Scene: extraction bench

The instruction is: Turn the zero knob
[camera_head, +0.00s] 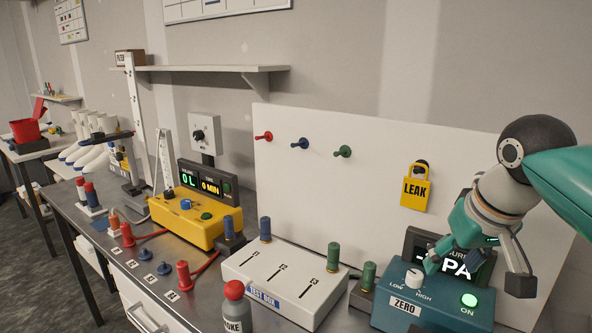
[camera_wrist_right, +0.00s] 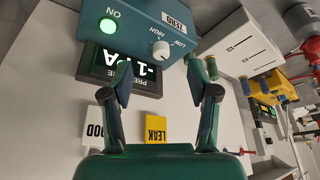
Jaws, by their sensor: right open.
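The zero knob (camera_head: 413,278) is a small white dial between the words LOW and HIGH on top of a teal box (camera_head: 440,311) with a ZERO label. In the right wrist view the knob (camera_wrist_right: 161,50) lies just beyond and between the fingertips. My right gripper (camera_head: 476,272) is open and empty above the box, its fingers spread on either side and apart from the knob. In the right wrist view the gripper (camera_wrist_right: 160,72) shows both fingers. My left gripper is not in view.
A dark pressure display (camera_head: 452,258) stands behind the knob, partly hidden by my gripper. A lit green ON button (camera_head: 469,300) is right of the knob. A green peg (camera_head: 368,276) and a white test box (camera_head: 285,280) stand left. A yellow LEAK tag (camera_head: 415,188) hangs on the backboard.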

